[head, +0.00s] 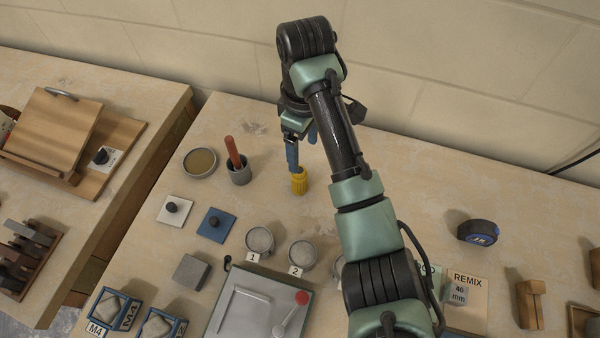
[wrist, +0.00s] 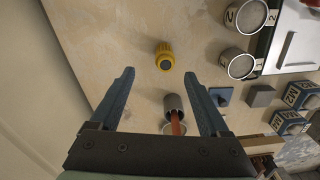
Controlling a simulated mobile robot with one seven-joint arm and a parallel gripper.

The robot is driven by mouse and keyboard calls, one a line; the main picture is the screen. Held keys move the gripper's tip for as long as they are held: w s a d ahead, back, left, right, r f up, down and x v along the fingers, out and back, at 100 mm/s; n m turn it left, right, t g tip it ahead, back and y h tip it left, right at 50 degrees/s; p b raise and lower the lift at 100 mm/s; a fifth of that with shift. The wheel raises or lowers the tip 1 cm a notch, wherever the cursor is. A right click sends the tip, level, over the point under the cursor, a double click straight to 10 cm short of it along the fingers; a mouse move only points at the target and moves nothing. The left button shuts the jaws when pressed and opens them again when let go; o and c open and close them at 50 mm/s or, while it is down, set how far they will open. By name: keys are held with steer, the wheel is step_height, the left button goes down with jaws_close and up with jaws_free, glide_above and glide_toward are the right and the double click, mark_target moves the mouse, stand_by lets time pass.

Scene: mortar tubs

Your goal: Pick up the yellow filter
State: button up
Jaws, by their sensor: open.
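The yellow filter (head: 299,183) is a small, short ribbed cylinder standing on the pale worktop. In the wrist view the yellow filter (wrist: 164,52) shows a dark round end, a little beyond the line of my fingertips. My gripper (head: 302,158) is open, with blue fingers pointing down. In the head view one fingertip overlaps the filter's top edge; I cannot tell if they touch. In the wrist view my gripper (wrist: 160,73) has its two fingers spread wide, with nothing held between them.
A grey cup (head: 239,176) with a red-brown stick stands left of the filter; a round dish (head: 200,162) is beyond it. Numbered tubs (head: 260,240) and a grey scale-like plate (head: 262,305) lie nearer. A tape measure (head: 478,232) is at right. The wall is behind.

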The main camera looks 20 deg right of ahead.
mark_target(300, 181)
steer(key=f, duration=0.8)
steer(key=a+f, duration=0.1)
steer(key=f, duration=0.3)
steer(key=shift+s+p, duration=0.25)
steer(key=shift+p, duration=0.15)
steer(key=shift+c, duration=0.3)
jaws_close()
